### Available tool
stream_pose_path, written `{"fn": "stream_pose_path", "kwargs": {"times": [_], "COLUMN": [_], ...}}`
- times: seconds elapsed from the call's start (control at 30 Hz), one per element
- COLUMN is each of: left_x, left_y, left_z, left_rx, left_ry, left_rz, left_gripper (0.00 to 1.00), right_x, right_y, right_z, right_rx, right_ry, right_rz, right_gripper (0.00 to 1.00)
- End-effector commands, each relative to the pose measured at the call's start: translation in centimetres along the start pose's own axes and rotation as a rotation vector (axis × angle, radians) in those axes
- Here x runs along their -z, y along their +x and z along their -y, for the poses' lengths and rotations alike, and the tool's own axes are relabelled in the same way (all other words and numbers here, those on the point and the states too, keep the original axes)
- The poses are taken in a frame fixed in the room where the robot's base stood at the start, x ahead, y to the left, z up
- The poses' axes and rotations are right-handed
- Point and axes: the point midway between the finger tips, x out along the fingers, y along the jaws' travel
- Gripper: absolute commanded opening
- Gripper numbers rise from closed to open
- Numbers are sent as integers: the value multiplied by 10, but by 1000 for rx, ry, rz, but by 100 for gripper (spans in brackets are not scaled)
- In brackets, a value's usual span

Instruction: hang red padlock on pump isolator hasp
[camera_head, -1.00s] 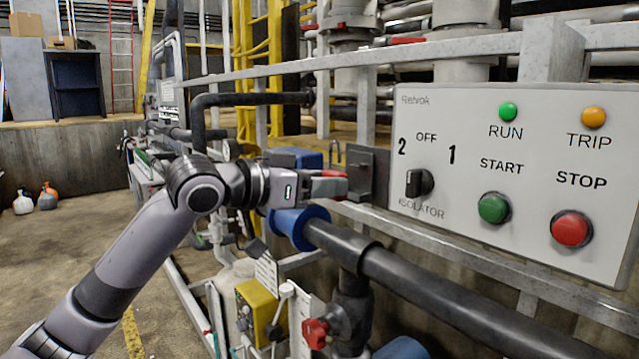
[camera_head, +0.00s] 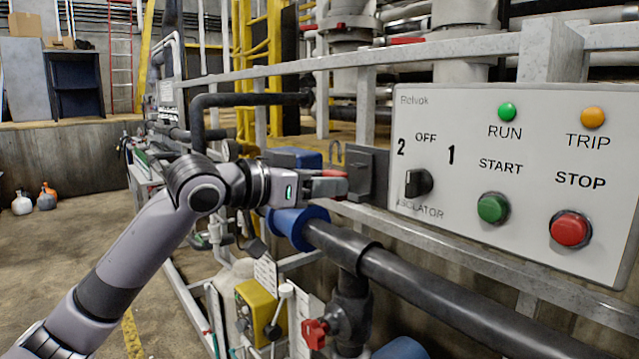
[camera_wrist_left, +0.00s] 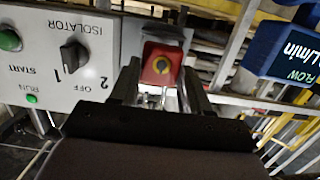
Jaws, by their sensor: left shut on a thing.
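My left gripper (camera_head: 330,186) reaches in from the left at mid-height. It is shut on the red padlock (camera_wrist_left: 161,66), whose face with a yellow ring and dark centre shows between the fingers in the left wrist view. In the head view only a little of the red body (camera_head: 333,173) shows. The padlock is right in front of the dark grey hasp plate (camera_head: 367,174), just left of the control panel. I cannot tell whether its shackle passes through the hasp. My right gripper is not in view.
The pale control panel (camera_head: 470,130) has an isolator knob (camera_head: 418,183), green and red buttons and lamps. A galvanised rail (camera_head: 450,245) and a black pipe (camera_head: 430,285) run below. A blue flow meter (camera_wrist_left: 285,55) is near the gripper in the wrist view.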

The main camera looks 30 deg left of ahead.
Motion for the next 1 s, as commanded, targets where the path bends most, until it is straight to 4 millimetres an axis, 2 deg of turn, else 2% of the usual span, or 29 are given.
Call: {"fn": "stream_pose_path", "kwargs": {"times": [1.0], "left_x": [4], "left_y": [20], "left_z": [0], "left_rx": [-1], "left_ry": [0], "left_rz": [-2], "left_gripper": [22], "right_x": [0], "right_y": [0], "right_z": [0], "right_rx": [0], "right_ry": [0], "right_rz": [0], "right_gripper": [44]}}
